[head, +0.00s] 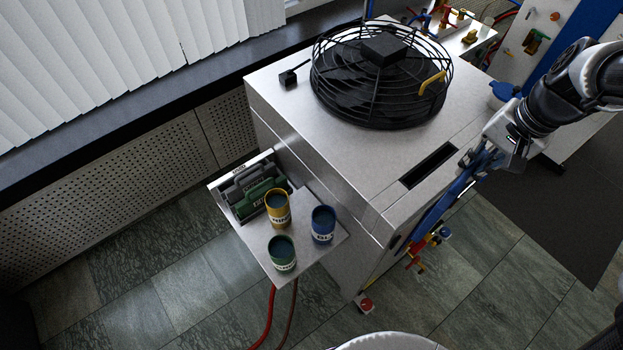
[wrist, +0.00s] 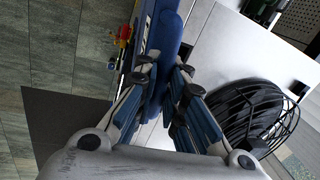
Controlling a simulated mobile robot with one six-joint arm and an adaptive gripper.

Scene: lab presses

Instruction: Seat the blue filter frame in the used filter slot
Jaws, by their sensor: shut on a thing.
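My gripper (head: 487,160) is at the right side of the metal cabinet, shut on the blue filter frame (head: 434,210). The frame hangs tilted along the cabinet's right side, its upper part near the top edge; I cannot tell whether it touches. In the wrist view my gripper's fingers (wrist: 163,85) close on the blue frame (wrist: 168,38), which has white lettering and extends toward the top of the picture. A dark, empty-looking rectangular slot (head: 428,166) is open in the cabinet top, left of my gripper. The frame is outside it.
A caged black fan (head: 380,75) with a yellow handle stands on the cabinet top (head: 290,105). A side shelf (head: 325,245) holds yellow (head: 277,208), blue (head: 323,224) and green (head: 282,253) cups, plus grey and green frames. Coloured valve fittings (head: 418,250) stick out below the blue frame.

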